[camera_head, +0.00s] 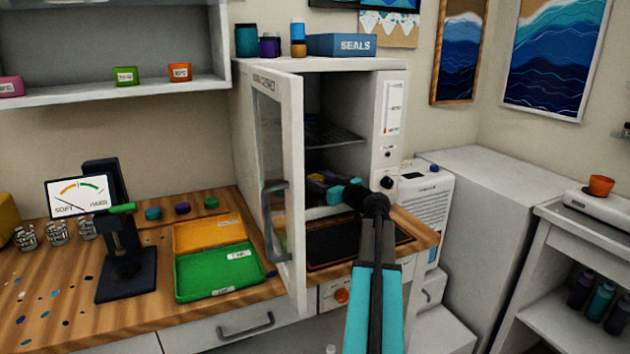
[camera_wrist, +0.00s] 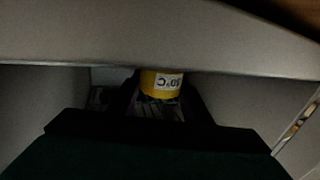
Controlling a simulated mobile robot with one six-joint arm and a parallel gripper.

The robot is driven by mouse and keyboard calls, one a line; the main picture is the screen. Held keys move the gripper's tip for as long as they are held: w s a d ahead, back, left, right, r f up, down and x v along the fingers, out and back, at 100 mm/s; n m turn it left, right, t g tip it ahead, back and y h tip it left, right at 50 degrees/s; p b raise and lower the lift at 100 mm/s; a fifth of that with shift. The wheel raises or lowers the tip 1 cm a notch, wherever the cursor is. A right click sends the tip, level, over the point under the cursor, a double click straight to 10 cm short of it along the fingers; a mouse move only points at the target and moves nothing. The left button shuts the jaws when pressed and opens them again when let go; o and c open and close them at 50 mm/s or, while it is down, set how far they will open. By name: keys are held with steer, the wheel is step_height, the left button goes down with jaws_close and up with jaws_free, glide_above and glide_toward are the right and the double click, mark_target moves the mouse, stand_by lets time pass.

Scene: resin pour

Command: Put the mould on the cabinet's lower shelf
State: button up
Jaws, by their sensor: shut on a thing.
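The white cabinet (camera_head: 345,75) stands on the wooden bench with its glazed door (camera_head: 270,150) swung open to the left. A wire shelf (camera_head: 335,133) shows in its upper part. My gripper (camera_head: 325,186) reaches into the lower part of the opening, below that shelf. It is shut on the mould, a yellow piece with a white temperature label in the wrist view (camera_wrist: 152,80). In the head view the mould is small and mostly hidden by the gripper. I cannot tell whether it touches the lower shelf.
The open door stands close to the left of my arm. A dark mat (camera_head: 350,243) lies on the bench before the cabinet. An orange tray (camera_head: 205,233) and a green tray (camera_head: 215,275) lie left of the door.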

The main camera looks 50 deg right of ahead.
steer(key=o, duration=1.1)
steer(key=shift+f, duration=0.1)
steer(key=shift+r, duration=0.2)
steer(key=shift+r+p, duration=0.5)
steer(key=shift+p, duration=0.5)
steer(key=s, duration=0.8)
steer(key=s+a+b, duration=0.1)
steer(key=s, duration=0.3)
steer(key=shift+s+f, duration=0.1)
